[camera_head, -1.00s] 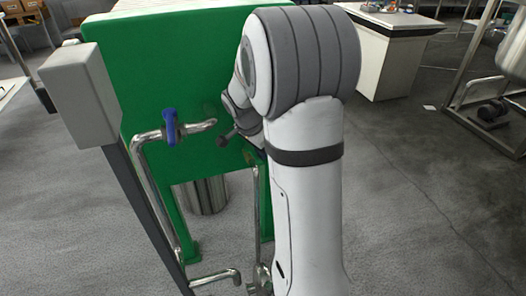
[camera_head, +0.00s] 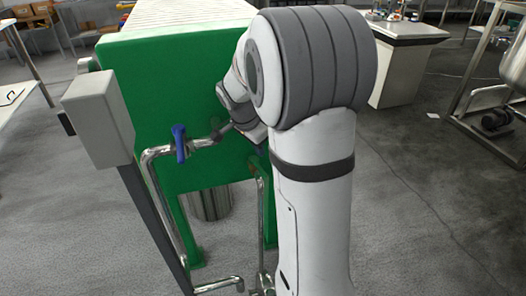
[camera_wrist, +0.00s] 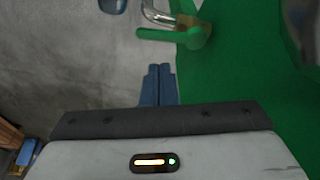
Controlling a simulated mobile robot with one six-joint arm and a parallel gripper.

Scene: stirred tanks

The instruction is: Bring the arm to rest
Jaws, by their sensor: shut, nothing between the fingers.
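My gripper (camera_wrist: 158,85) shows in the wrist view as two blue fingers side by side, shut with nothing between them. They point over the grey floor, beside the green panel (camera_wrist: 250,80). A green-handled valve (camera_wrist: 165,36) on a metal pipe lies beyond the fingertips, apart from them in the picture. In the head view my white and grey arm (camera_head: 315,190) stands bent in front of the green unit (camera_head: 165,90), and most of my wrist and gripper is hidden behind it.
A blue-handled valve (camera_head: 180,143) sits on a bent pipe close left of my wrist. A grey box on a post (camera_head: 98,115) stands at the left. A white bench (camera_head: 405,70) and a metal frame are at the right. Open floor (camera_head: 420,200) lies right of my arm.

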